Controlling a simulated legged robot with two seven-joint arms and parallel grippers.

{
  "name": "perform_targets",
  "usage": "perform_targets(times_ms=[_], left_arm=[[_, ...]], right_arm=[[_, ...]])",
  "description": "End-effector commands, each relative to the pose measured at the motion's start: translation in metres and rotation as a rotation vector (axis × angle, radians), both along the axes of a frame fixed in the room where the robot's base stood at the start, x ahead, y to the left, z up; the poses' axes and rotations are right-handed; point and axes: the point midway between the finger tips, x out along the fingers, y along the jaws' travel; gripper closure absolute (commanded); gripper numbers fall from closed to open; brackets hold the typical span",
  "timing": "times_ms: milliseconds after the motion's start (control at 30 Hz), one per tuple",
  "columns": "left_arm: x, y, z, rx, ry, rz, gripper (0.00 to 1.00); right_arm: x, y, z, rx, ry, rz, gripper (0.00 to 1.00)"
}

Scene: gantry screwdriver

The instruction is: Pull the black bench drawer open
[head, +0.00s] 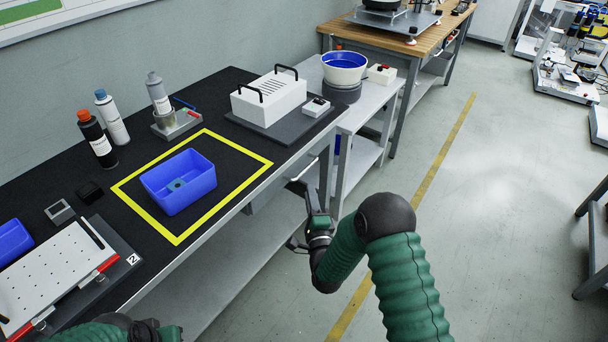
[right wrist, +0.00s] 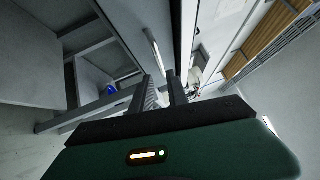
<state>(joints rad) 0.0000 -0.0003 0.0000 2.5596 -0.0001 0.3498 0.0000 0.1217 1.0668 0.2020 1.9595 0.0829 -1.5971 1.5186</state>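The black-topped bench (head: 238,105) runs along the wall in the head view. Its grey drawer front (head: 268,192) is under the top near the right end, partly hidden by my right gripper. A pale bar handle (head: 304,169) shows there, and in the right wrist view (right wrist: 154,52) it lies just beyond the fingertips. My right gripper (head: 298,196) is beside the drawer front; in the right wrist view its two fingers (right wrist: 163,84) stand apart around the line of the handle. I cannot tell whether they touch it. My left gripper (head: 155,331) is at the bottom left edge, mostly cut off.
A blue bin (head: 179,181) sits inside a yellow outline on the bench. Bottles (head: 97,138), a white slotted box (head: 268,98) and a perforated plate (head: 52,274) are also on top. A grey side table (head: 372,97) adjoins. The floor (head: 480,230) at right is clear.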

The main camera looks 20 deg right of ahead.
Motion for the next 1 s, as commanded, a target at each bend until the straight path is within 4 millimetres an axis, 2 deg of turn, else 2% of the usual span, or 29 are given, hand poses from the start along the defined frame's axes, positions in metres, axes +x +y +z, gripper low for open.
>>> perform_targets(times_ms=[33, 200, 400, 533, 767, 900, 1000], left_arm=[[0.000, 0.000, -0.008, 0.000, 0.001, 0.000, 1.00], [0.000, 0.000, -0.021, 0.000, 0.001, 0.000, 1.00], [0.000, 0.000, -0.030, 0.000, 0.001, 0.000, 1.00], [0.000, 0.000, -0.031, 0.000, 0.001, 0.000, 1.00], [0.000, 0.000, -0.031, 0.000, 0.001, 0.000, 1.00], [0.000, 0.000, -0.031, 0.000, 0.001, 0.000, 1.00], [0.000, 0.000, -0.031, 0.000, 0.001, 0.000, 1.00]], right_arm=[[0.013, -0.002, -0.001, -0.001, -0.005, -0.001, 0.80], [0.056, -0.008, 0.004, -0.002, -0.005, 0.000, 0.80], [0.091, -0.012, 0.009, -0.001, -0.001, 0.000, 0.80], [0.099, -0.013, 0.012, -0.001, 0.001, 0.000, 0.80], [0.100, -0.014, 0.013, -0.001, 0.002, 0.000, 0.80], [0.100, -0.014, 0.013, -0.001, 0.002, 0.000, 0.98], [0.100, -0.013, 0.012, -0.001, 0.003, 0.000, 1.00]])
